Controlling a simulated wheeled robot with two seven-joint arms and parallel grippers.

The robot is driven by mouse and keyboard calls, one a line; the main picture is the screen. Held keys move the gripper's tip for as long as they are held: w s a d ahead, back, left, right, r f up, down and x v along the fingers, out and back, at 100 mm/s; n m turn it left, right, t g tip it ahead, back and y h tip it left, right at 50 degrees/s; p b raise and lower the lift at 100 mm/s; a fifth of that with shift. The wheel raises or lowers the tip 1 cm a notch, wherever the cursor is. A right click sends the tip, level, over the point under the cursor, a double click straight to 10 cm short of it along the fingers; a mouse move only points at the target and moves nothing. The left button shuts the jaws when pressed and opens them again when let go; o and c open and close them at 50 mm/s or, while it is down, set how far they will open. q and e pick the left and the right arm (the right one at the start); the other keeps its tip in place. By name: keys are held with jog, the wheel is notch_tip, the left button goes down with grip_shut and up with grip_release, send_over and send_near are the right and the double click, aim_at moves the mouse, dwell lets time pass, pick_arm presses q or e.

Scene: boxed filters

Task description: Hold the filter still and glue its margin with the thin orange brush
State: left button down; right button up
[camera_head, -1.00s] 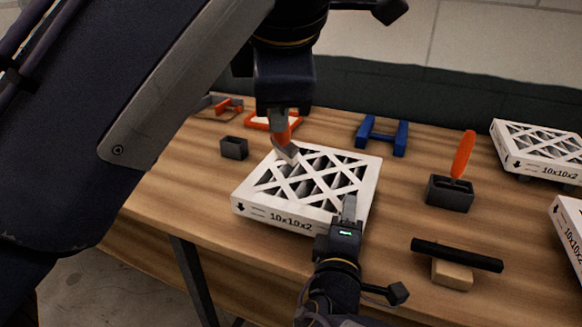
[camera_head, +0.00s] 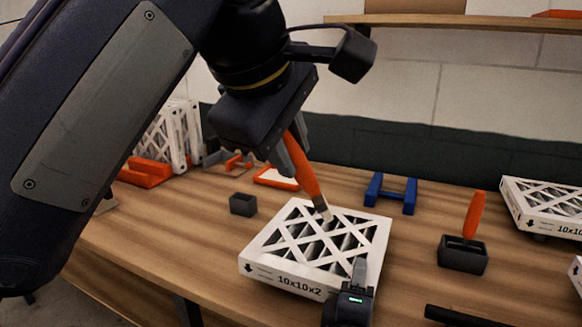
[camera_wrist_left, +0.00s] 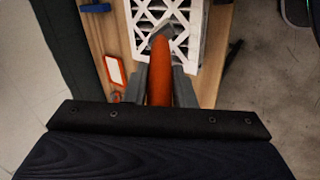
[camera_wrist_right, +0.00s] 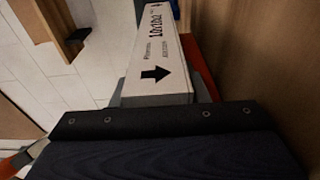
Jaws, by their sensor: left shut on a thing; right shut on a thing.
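The white filter (camera_head: 300,243), marked 10x10x2, lies flat on the wooden table with its lattice face up. My right gripper (camera_head: 357,277) is shut on its near edge; its side with a black arrow fills the middle of the right wrist view (camera_wrist_right: 155,55). My left gripper (camera_head: 290,155) is shut on the thin orange brush (camera_head: 305,172), which leans with its bristles down at the filter's far margin. The brush also shows in the left wrist view (camera_wrist_left: 161,70) between the fingers. I cannot tell whether glue is on the margin.
A second orange brush (camera_head: 474,214) stands in a dark holder (camera_head: 462,258) at the right. A blue stand (camera_head: 390,195), a small dark box (camera_head: 243,204) and an orange-framed tray (camera_head: 277,180) lie behind. Other filters (camera_head: 545,206) stand at the right and far left.

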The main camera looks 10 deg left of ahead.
aim_at(305, 176)
pick_arm(q)
jog(key=m, duration=0.1)
jog(key=r+m+h, duration=0.1)
jog(key=m, duration=0.1)
jog(key=shift+s+a+r+g, duration=0.1)
jog(key=shift+g, duration=0.2)
notch_tip(305, 176, down, 2)
jog(key=shift+s+f, duration=0.1)
jog(key=shift+f, duration=1.25)
